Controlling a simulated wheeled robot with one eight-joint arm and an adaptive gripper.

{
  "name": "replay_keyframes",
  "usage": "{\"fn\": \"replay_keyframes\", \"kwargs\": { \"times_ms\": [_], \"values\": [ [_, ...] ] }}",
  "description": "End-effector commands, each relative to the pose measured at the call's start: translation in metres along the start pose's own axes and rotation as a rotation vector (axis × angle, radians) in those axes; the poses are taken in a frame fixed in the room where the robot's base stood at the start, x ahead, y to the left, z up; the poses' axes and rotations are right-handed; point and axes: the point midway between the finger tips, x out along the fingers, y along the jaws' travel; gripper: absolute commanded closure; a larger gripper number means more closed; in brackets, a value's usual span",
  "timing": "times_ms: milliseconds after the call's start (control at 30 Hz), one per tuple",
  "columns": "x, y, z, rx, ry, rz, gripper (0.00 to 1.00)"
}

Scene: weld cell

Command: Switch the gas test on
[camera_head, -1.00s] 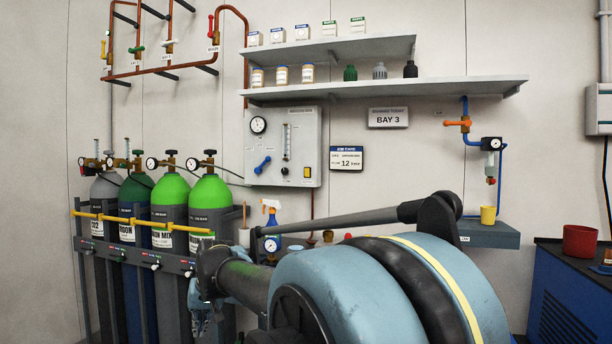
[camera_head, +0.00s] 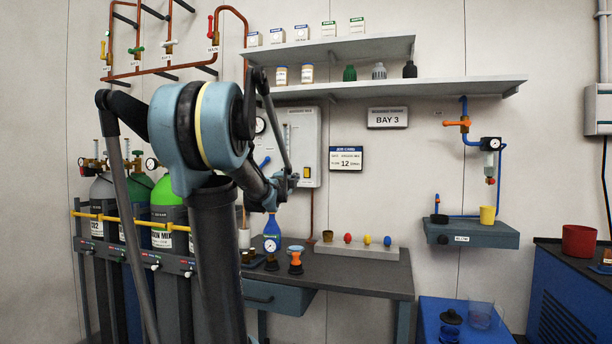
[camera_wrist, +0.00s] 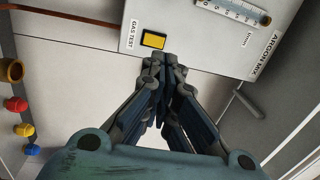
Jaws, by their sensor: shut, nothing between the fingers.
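The gas test switch (camera_wrist: 154,40) is a yellow rocker in a dark frame, beside the "GAS TEST" label in the wrist view. It also shows in the head view (camera_head: 306,173). It sits on the pale grey gas panel (camera_head: 309,130), partly hidden behind my arm. The panel's flow tube (camera_wrist: 232,10) and "ARGON MIX" label show in the wrist view. My gripper (camera_wrist: 164,62) is shut and empty, its fingertips close to the switch's edge. I cannot tell whether they touch it. In the head view my gripper (camera_head: 292,179) is at the panel's lower part.
Shelves (camera_head: 400,90) with jars and boxes hang above the panel. Gas cylinders (camera_head: 103,190) stand at left. A blue lever (camera_head: 265,163) is on the panel beside my arm.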

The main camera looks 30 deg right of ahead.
Motion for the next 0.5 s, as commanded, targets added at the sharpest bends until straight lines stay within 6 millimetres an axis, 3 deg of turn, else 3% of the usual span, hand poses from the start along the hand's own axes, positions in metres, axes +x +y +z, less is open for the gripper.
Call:
{"fn": "replay_keyframes", "kwargs": {
  "times_ms": [133,500],
  "values": [
    [0.0077,-0.0013,-0.0157,0.032,0.048,-0.008,1.00],
    [0.0095,-0.0015,-0.0152,0.034,0.047,-0.007,1.00]
  ]
}}
